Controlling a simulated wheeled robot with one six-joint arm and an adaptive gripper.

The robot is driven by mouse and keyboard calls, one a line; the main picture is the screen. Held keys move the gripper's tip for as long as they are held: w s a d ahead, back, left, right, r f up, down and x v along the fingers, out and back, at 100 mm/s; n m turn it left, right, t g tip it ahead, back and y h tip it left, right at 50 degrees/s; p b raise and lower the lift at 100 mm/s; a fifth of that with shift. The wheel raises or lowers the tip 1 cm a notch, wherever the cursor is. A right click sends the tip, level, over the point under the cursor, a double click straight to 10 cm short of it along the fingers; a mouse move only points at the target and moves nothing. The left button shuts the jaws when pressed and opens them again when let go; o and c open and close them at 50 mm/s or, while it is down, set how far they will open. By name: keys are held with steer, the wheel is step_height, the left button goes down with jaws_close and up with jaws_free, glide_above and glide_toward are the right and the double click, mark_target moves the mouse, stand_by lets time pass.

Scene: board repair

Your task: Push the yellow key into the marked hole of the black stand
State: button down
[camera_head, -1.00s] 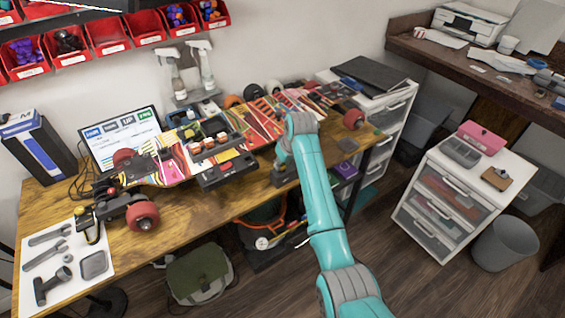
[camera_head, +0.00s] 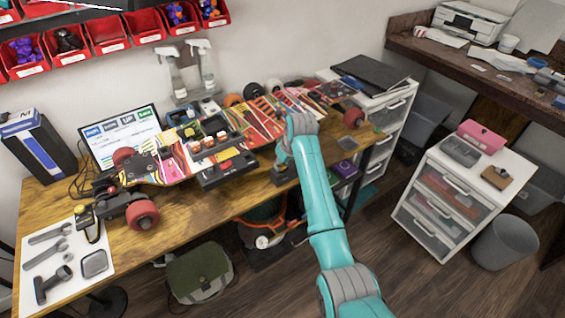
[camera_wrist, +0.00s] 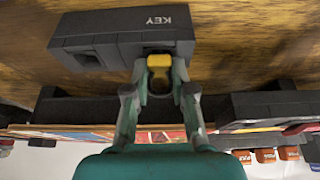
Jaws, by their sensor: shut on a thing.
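In the wrist view the black stand (camera_wrist: 115,45) lies across the upper middle, with the word KEY on its top at the right end. The yellow key (camera_wrist: 159,62) is between my fingertips, right up against the stand's face below the label. My gripper (camera_wrist: 159,88) is shut on it. A dark opening shows at the stand's left end. Whether the key's tip is inside a hole is hidden. In the head view my arm hides the key, and my gripper (camera_head: 283,172) is at the table's front edge beside the skateboard.
A skateboard (camera_head: 265,120) lies across the wooden table (camera_head: 190,205), held by black supports (camera_wrist: 270,105) close to my gripper. A white sheet with tools (camera_head: 65,260) is at the left. A white drawer unit (camera_head: 455,200) stands apart at the right.

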steer(key=c, duration=0.6)
jaws_free()
steer(key=shift+r, duration=1.5)
steer(key=shift+r, duration=2.95)
